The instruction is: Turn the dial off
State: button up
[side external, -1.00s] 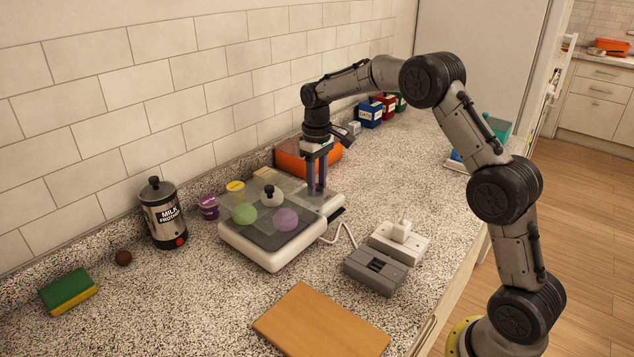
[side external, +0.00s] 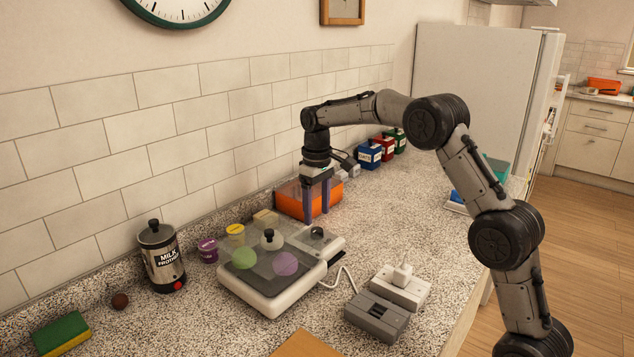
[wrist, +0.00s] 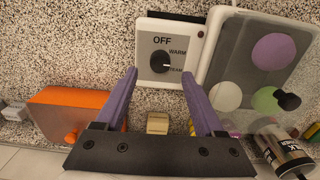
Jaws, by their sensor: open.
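The dial (side external: 317,233) is a small dark knob on a pale panel at the back right corner of the white appliance (side external: 262,303). In the wrist view the dial (wrist: 160,61) is a round black knob with a white pointer line. Its panel reads OFF at the top, WARM at the upper right, and a third, partly hidden word at the lower right. The pointer faces right, toward the third word and away from OFF. My gripper (side external: 317,216) is open and empty, with its two purple fingers pointing down behind the dial, apart from it. It also shows in the wrist view (wrist: 158,76).
An orange box (side external: 295,198) stands close behind my gripper. A milk frother (side external: 161,260) stands at left, grey and white power blocks (side external: 377,317) at front right.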

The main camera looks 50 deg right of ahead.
aim_at(317, 229)
notch_tip(317, 229, up, 9)
dwell(0.3)
